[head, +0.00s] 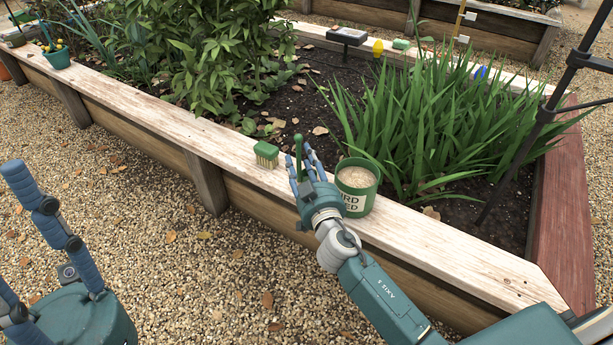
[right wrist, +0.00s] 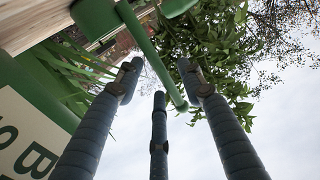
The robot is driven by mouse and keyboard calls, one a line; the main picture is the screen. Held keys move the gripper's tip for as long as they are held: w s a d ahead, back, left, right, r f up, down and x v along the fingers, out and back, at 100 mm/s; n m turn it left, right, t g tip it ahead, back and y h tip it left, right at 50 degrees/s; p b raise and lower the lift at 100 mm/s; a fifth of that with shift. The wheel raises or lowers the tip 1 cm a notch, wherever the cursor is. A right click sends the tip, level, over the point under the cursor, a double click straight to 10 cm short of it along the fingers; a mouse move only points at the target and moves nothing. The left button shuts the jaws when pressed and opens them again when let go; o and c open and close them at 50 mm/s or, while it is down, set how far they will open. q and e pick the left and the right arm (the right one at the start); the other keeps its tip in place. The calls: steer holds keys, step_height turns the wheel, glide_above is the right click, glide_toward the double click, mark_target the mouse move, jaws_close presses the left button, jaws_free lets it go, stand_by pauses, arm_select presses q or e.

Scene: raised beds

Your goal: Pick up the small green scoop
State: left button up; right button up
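The small green scoop (head: 298,152) shows as an upright green handle with a rounded top on the wooden rail. My right gripper (head: 306,162) is at it, its blue fingers spread around or beside the handle; the fingers hide the lower part. In the right wrist view the green handle (right wrist: 153,52) runs between the open fingers (right wrist: 158,85), with visible gaps, and no finger clearly closes on it. My left gripper (head: 50,225) is open and empty at the lower left, over the gravel, away from the rail.
A green tin of bird seed (head: 357,186) stands close to the right of my right gripper; it also shows in the right wrist view (right wrist: 30,130). A green brush (head: 267,154) stands left of the scoop. The rail (head: 440,250) is clear toward the right corner. Plants fill the bed behind.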

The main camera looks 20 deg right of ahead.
steer(key=shift+w, duration=1.15)
jaws_close()
